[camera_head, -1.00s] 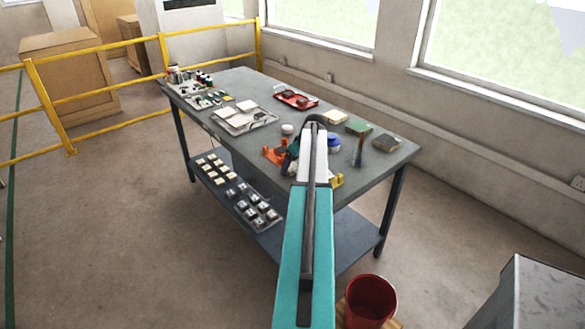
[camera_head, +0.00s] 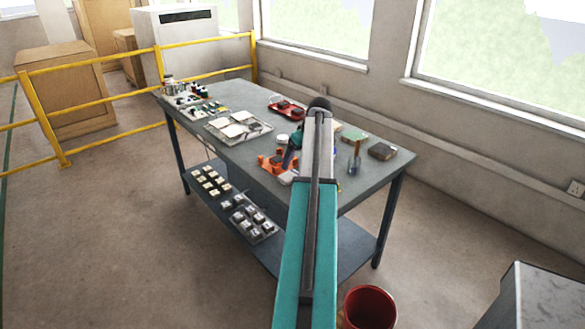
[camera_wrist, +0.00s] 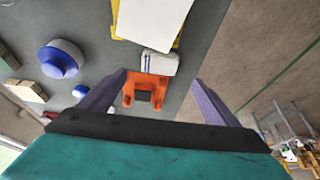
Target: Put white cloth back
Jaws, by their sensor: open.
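My gripper (camera_wrist: 160,77) is open and empty, its two purple-grey fingers spread wide in the wrist view. A small white folded item with dark stripes (camera_wrist: 158,64), possibly the white cloth, lies on the table just beyond the fingertips. An orange holder (camera_wrist: 146,88) with a dark block shows between the fingers; it also shows in the head view (camera_head: 266,163). A larger flat white piece (camera_wrist: 153,16) covers part of something yellow at the top of the wrist view; I cannot tell whether it is cloth. In the head view my arm hides part of this area.
The grey table (camera_head: 225,142) holds a tray of white tiles (camera_head: 238,126), a red tray (camera_head: 287,107), a green block (camera_head: 353,137), a dark block (camera_head: 382,151) and a brush (camera_head: 355,160). A blue-and-white round container (camera_wrist: 61,58) stands left. A red bucket (camera_head: 369,308) is on the floor.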

